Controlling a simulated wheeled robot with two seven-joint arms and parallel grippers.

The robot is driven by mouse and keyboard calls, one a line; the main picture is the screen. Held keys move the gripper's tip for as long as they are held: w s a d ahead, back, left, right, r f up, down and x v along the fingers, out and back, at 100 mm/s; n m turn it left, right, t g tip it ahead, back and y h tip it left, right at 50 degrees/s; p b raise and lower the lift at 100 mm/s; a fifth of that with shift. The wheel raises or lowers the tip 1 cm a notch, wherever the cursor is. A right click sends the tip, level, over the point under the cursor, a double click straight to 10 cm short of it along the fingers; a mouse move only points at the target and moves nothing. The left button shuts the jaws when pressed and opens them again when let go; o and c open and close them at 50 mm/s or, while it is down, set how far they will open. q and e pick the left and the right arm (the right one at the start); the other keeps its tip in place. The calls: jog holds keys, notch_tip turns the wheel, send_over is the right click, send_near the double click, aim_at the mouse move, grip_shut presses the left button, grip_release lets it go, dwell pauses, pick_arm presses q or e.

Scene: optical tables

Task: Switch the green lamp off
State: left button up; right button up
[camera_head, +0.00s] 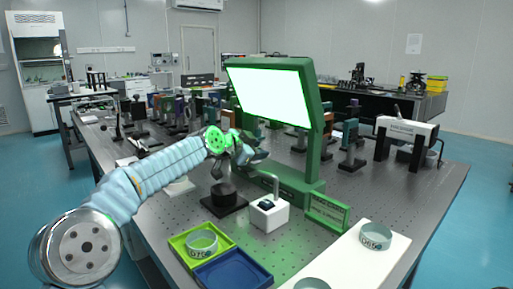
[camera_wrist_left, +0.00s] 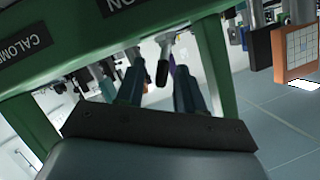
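The green lamp (camera_head: 316,125) stands on the optical table in the head view. Its wide panel glows bright white, so it is lit. My left gripper (camera_head: 250,156) is just below the panel's left part, in front of the lamp's base. In the left wrist view the green lamp frame (camera_wrist_left: 75,52) with black labels fills the upper left. The two fingers of my left gripper (camera_wrist_left: 158,88) show there apart, with a small black-tipped lever (camera_wrist_left: 163,68) seen between them. I cannot tell if they touch it. My right gripper is not in view.
A black round piece (camera_head: 223,194) on a dark plate and a white box with a hook (camera_head: 268,216) stand in front of the lamp. A green tray (camera_head: 182,243) and a blue tray (camera_head: 235,270) lie nearer. Several optical mounts stand behind.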

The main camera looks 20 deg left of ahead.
pick_arm(q)
jog(key=shift+c, duration=0.3)
grip_shut()
jog(key=shift+a, duration=0.1)
jog(key=n, duration=0.1)
jog(key=n+g+h, duration=0.1)
jog(key=a, duration=0.1)
jog(key=shift+w+r+n, duration=0.25)
jog(key=shift+w+n, duration=0.15)
jog(key=shift+w+a+n+g+h, duration=0.15)
jog(key=shift+a+n+g+h, duration=0.15)
jog(key=shift+n, duration=0.2)
jog(key=shift+w+a+n+g+h, duration=0.1)
jog(key=shift+n+g+h, duration=0.1)
jog(key=shift+n+h, duration=0.25)
